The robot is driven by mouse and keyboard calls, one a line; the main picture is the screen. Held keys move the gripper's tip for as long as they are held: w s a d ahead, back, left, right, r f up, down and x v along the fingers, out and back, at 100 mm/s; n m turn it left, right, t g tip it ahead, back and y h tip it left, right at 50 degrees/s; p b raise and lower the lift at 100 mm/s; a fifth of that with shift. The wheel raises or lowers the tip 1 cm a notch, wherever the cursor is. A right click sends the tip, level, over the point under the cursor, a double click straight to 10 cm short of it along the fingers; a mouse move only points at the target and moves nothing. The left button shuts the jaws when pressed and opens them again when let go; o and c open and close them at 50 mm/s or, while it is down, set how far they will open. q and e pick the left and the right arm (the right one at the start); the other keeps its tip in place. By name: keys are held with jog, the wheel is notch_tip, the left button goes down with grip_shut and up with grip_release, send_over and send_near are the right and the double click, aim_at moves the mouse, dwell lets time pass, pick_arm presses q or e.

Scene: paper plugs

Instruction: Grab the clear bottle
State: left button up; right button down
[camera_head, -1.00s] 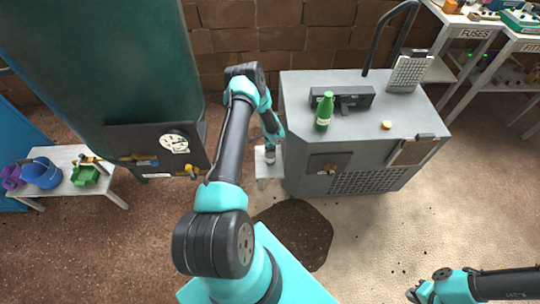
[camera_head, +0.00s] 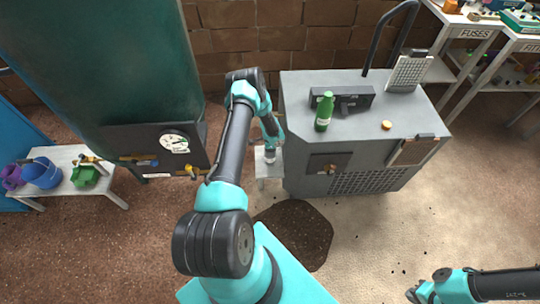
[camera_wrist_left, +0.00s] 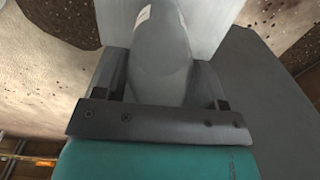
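The clear bottle (camera_head: 270,156) is a pale, grey see-through shape at the small white stand, at the end of my left arm in the head view. My left gripper (camera_head: 269,146) is at its upper part. In the left wrist view the bottle (camera_wrist_left: 160,55) fills the space between the two dark fingers, which lie close against its sides, so the gripper looks shut on it. My right gripper (camera_head: 412,293) is low at the right of the head view, away from the bottle; its finger gap is too small to read.
A grey machine cabinet (camera_head: 305,160) stands right beside the white stand (camera_head: 265,180). A green bottle (camera_head: 324,112) and an orange-topped cap (camera_head: 386,125) are on the cabinet. A big green tank (camera_head: 100,60) is at left.

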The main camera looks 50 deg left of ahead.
pick_arm(q)
jog(key=c, duration=0.7)
jog(key=shift+r, duration=1.55)
jog(key=shift+s+r, duration=0.1)
jog(key=shift+r, duration=0.15)
jog(key=shift+s+d+r, duration=0.25)
jog(key=shift+s+d, duration=1.5)
jog(key=shift+d, duration=0.25)
jog(key=shift+s+d+r, duration=0.2)
jog(key=shift+s+d, duration=1.5)
jog(key=shift+d, duration=0.25)
jog(key=shift+s+d+r, duration=0.25)
jog(key=shift+s+d, duration=1.5)
jog(key=shift+d, duration=0.25)
